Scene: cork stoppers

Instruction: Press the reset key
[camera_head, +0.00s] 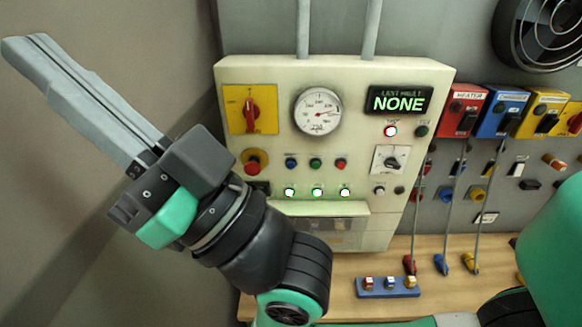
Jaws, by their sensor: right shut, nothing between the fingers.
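A cream control panel (265,85) stands in the middle. Its dark display (398,100) reads NONE in green. A blue button (291,163), a green button (315,163) and a red button (341,163) sit in a row below the gauge. Three lit white lamps are below them. A small pale round button (379,190) sits at the lower right. No reset label is readable, so I cannot tell which is the reset key. My right gripper (18,48) is shut and empty, pointing up left, away from the panel. My left gripper is out of view.
A red emergency-style knob (254,161) and a rotary switch (252,109) are at the panel's left. Heater and other coloured boxes (462,109) with hanging cables are at the right. A blue rack (386,291) holds small plugs on the wooden bench (452,300). My right arm covers the lower-left panel edge.

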